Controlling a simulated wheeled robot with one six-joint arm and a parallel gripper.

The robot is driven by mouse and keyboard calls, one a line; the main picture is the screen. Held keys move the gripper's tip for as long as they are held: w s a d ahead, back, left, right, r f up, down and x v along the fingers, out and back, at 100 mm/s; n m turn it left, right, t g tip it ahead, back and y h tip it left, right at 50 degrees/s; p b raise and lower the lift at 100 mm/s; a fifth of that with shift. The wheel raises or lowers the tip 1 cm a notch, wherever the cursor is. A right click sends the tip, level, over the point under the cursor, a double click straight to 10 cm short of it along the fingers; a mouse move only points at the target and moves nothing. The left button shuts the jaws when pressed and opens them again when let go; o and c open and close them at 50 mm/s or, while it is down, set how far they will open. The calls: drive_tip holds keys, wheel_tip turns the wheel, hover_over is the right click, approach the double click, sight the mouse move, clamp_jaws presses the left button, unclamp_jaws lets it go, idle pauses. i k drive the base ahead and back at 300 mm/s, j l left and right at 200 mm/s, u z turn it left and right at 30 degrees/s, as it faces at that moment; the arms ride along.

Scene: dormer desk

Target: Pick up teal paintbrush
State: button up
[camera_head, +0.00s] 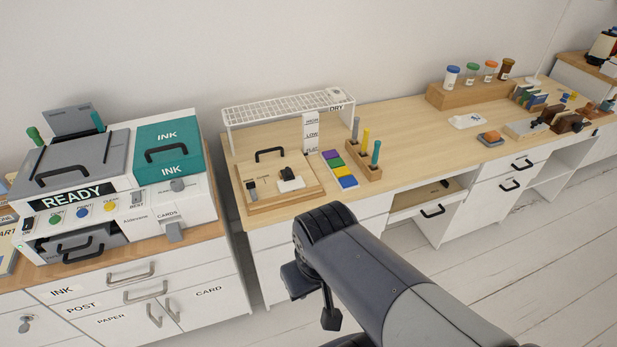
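The teal paintbrush (376,153) stands upright in a small wooden holder (371,174) on the desk, at the holder's right front end. A yellow-topped tool (365,138) and a grey-topped one (355,128) stand in the same holder behind it. Only the upper part of the teal paintbrush shows. My gripper (315,303) hangs in front of the desk, lower in the picture and to the left of the brush, well apart from it. It is partly hidden by my arm, and its opening cannot be made out. I see nothing held in it.
A paint palette (341,169) lies left of the holder, beside a wooden board (262,199) with a black handle. A white drying rack (262,111) stands behind. An open drawer (424,201) juts out below the desk at right.

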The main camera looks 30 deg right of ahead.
sight(377, 144)
drive_tip(key=i+l, duration=0.15)
drive_tip(key=l, duration=0.3)
drive_tip(key=i+l+u, duration=0.1)
drive_tip(key=l, duration=0.3)
drive_tip(key=i+l+u, duration=0.1)
drive_tip(key=l, duration=0.35)
drive_tip(key=i+l, duration=0.15)
drive_tip(key=l, duration=0.3)
drive_tip(key=i+l+u, duration=0.1)
drive_tip(key=l, duration=0.35)
